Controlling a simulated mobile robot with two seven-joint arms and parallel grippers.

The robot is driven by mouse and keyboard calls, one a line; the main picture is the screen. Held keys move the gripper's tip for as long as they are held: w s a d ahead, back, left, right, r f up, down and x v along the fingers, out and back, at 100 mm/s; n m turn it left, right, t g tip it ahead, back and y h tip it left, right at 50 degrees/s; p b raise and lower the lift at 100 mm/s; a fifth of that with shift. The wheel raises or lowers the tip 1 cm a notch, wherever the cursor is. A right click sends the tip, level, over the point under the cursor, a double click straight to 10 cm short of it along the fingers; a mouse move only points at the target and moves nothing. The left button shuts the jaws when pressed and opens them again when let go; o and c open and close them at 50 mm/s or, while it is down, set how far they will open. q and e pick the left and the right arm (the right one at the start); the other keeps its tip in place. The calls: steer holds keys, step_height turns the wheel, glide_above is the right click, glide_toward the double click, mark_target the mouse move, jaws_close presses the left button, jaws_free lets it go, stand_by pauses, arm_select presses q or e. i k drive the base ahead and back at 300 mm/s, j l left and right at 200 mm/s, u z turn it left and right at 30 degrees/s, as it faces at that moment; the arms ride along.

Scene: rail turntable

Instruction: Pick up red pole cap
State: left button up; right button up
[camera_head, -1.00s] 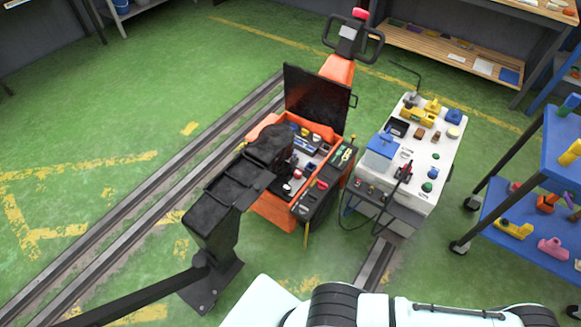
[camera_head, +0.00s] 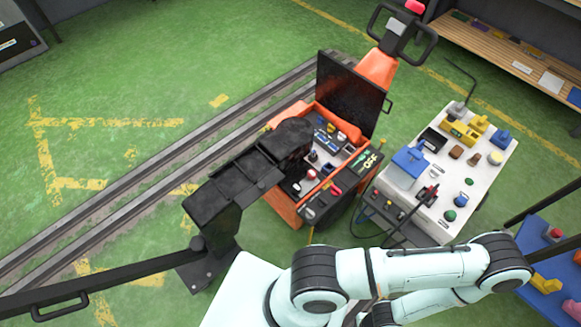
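An open orange battery box (camera_head: 283,208) with its black lid (camera_head: 350,92) raised stands at the middle of the head view. Inside are several small parts. A small red piece (camera_head: 335,188) lies on the dark front ledge of the box, and a small red-topped piece (camera_head: 311,173) sits further inside. I cannot tell which of them is the red pole cap. A pale arm of mine stretches along the bottom right.
A white cart (camera_head: 456,205) with colored parts, a blue box (camera_head: 408,166) and cables stands right of the orange box. A black post-like arm (camera_head: 215,205) blocks the box's left side. A blue shelf (camera_head: 540,250) is at lower right. Rails (camera_head: 95,228) cross the green floor.

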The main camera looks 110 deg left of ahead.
mark_target(311, 173)
steer(key=j+u, duration=0.1)
steer(key=u, duration=0.75)
steer(key=j+u, duration=0.15)
steer(key=u, duration=0.25)
steer(key=i+u, duration=0.1)
steer(key=u, duration=0.3)
steer(key=i+j+u, duration=0.2)
steer(key=u, duration=0.25)
steer(key=i+j+u, duration=0.15)
steer(key=u, duration=0.3)
steer(key=i+u, duration=0.25)
steer(key=u, duration=0.2)
